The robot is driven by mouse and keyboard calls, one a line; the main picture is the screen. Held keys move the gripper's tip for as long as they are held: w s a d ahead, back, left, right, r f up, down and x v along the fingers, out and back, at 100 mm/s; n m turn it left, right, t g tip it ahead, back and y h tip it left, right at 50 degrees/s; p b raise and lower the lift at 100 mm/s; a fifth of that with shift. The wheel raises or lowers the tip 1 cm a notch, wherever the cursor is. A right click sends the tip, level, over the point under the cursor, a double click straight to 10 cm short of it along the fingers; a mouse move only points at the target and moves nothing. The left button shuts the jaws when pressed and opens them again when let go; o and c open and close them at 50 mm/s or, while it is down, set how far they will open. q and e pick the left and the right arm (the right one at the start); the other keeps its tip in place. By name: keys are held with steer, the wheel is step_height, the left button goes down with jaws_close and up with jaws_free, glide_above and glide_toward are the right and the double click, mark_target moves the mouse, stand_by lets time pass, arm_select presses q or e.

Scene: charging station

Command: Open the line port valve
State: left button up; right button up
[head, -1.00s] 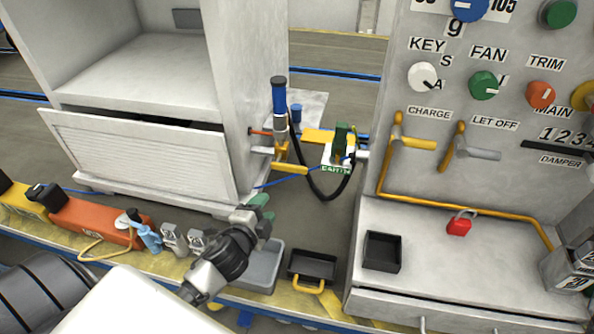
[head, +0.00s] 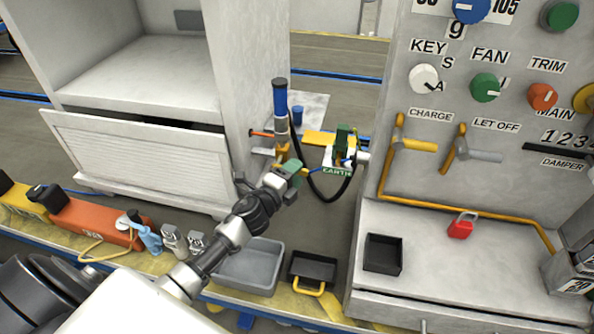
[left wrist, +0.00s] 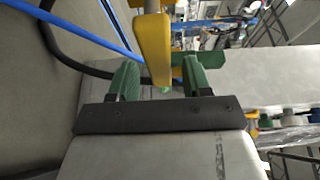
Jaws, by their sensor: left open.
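The line port valve appears to be the yellow-handled valve (head: 281,153) on the post at the side of the white cabinet; its label is not visible. Its yellow lever (left wrist: 153,45) reaches down between the fingers in the left wrist view. My left gripper (head: 288,172) is at this valve and hides part of the lever. In the left wrist view its green fingers (left wrist: 160,80) are apart, one on each side of the lever end. I cannot tell whether either finger touches it. My right gripper is not in view.
The panel at right carries CHARGE (head: 415,144) and LET OFF (head: 480,155) levers. A grey tray (head: 250,268) and a black tray (head: 313,268) lie below my arm.

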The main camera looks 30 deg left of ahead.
arm_select(q)
steer(key=shift+w+d, duration=0.15)
steer(key=shift+w, duration=0.55)
jaws_close()
